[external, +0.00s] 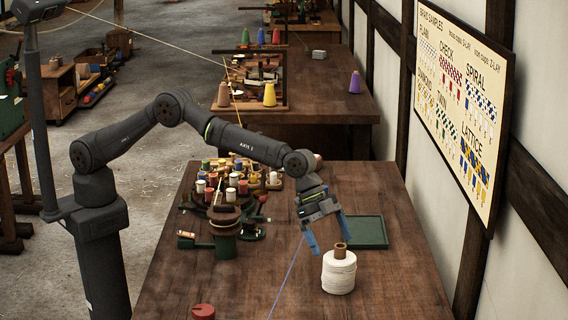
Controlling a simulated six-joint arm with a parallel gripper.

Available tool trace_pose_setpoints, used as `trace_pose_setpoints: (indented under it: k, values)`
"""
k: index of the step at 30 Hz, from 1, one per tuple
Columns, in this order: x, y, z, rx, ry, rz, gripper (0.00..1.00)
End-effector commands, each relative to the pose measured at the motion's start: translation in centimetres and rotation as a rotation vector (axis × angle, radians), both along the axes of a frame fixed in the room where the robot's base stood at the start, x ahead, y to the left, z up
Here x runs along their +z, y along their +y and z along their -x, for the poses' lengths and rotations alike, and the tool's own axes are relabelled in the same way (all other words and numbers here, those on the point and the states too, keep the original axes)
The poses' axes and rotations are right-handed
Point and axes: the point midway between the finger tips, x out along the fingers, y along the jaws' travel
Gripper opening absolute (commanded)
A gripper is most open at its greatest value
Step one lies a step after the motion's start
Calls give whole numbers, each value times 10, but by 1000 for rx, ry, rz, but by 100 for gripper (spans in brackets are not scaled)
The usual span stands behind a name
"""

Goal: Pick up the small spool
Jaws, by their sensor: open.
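A white spool of cord (339,274) with a brown core sticking up stands upright on the table (390,290). My gripper (330,246) points down with its two blue fingers apart and nothing visibly held between them. In this view its fingertips come down close to the top of the white spool, one to each side of the core; I cannot tell whether they touch it. Several smaller spools (231,193) in red, white, yellow and other colours stand in a group left of my gripper. I cannot tell which one is the small spool.
A dark green tray (362,243) lies behind the white spool. A green round stand with a wooden top (224,240) is left of my gripper. A red knob-like piece (203,312) is at the front edge. A thin purple cord (291,266) crosses the table.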

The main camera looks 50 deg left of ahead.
Motion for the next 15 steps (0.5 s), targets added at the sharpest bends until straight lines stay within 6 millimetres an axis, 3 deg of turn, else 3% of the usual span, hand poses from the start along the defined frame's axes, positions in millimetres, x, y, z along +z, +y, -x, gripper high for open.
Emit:
trace_pose_setpoints:
  k: [11,15]
  values:
    - [-23,-14,-1,0,0,0,100]
    - [-40,-20,-2,0,0,-1,100]
